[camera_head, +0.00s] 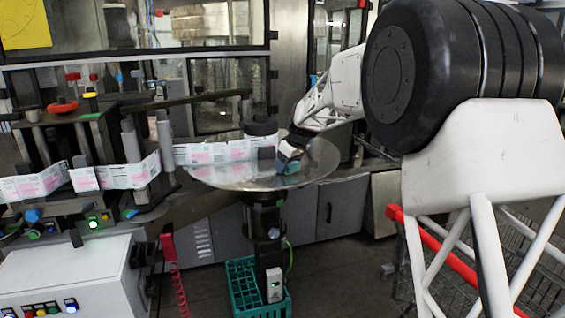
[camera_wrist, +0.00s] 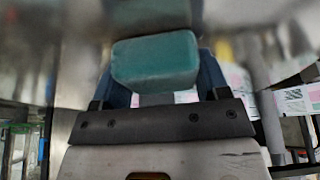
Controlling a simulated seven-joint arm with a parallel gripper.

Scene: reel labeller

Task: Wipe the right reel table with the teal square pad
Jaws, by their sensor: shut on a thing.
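The right reel table (camera_head: 230,177) is a round, shiny metal disc in the middle of the head view. My gripper (camera_head: 288,150) is at the right part of the disc, low over its surface. It is shut on the teal square pad (camera_head: 289,165), which shows at the disc's surface; I cannot tell for certain whether it touches. In the wrist view the teal pad (camera_wrist: 155,60) sits between the blue fingers of my gripper (camera_wrist: 158,80), with the blurred grey metal surface beyond it.
A dark cylinder (camera_head: 260,128) stands at the back of the disc, with a printed label strip (camera_head: 215,152) running left from it. The labeller's posts and rollers (camera_head: 130,140) stand to the left. A green crate (camera_head: 240,285) is on the floor below. The disc's front is clear.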

